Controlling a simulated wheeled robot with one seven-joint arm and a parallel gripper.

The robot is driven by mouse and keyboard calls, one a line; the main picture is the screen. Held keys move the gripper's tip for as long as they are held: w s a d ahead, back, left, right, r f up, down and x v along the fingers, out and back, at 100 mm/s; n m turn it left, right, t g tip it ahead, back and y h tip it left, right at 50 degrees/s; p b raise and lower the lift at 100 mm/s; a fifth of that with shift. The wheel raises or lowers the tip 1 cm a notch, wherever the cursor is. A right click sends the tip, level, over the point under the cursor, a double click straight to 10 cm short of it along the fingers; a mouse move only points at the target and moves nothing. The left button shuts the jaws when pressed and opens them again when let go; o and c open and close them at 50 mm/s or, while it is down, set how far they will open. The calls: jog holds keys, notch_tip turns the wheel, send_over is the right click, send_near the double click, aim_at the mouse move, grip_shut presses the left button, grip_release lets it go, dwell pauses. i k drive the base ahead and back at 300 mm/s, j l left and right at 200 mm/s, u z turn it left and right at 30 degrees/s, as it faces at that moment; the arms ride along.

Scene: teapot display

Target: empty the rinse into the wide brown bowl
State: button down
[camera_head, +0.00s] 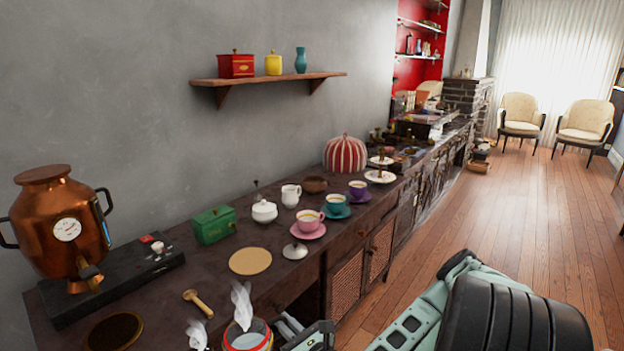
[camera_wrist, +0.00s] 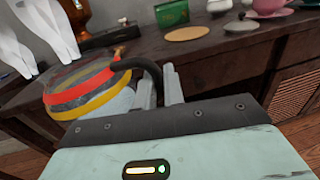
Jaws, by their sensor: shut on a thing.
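My gripper (camera_wrist: 173,88) is shut on the dark curved handle (camera_wrist: 148,66) of a striped pot (camera_wrist: 80,90) with red, yellow and grey bands. In the head view the pot (camera_head: 247,342) is at the bottom edge, cut off by the frame, with my gripper (camera_head: 292,326) on its right. White steam (camera_head: 241,305) rises by it. Its contents cannot be seen.
On the counter (camera_head: 215,275) are a copper urn (camera_head: 62,225), a green box (camera_head: 213,225), a tan round mat (camera_head: 250,261), a loose lid (camera_head: 295,250), a wooden tool (camera_head: 197,303), a white sugar pot (camera_head: 264,210), a white jug (camera_head: 291,195) and filled cups (camera_head: 310,222).

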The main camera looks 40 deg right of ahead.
aim_at(312, 185)
jog(key=l+u, duration=0.15)
jog(key=l, duration=0.65)
jog(key=l+u, duration=0.15)
jog(key=l, duration=0.7)
jog(key=l+u, duration=0.2)
jog(key=l, duration=0.6)
jog(key=k+l+u, duration=0.15)
jog(key=l, duration=0.7)
jog(key=i, duration=0.05)
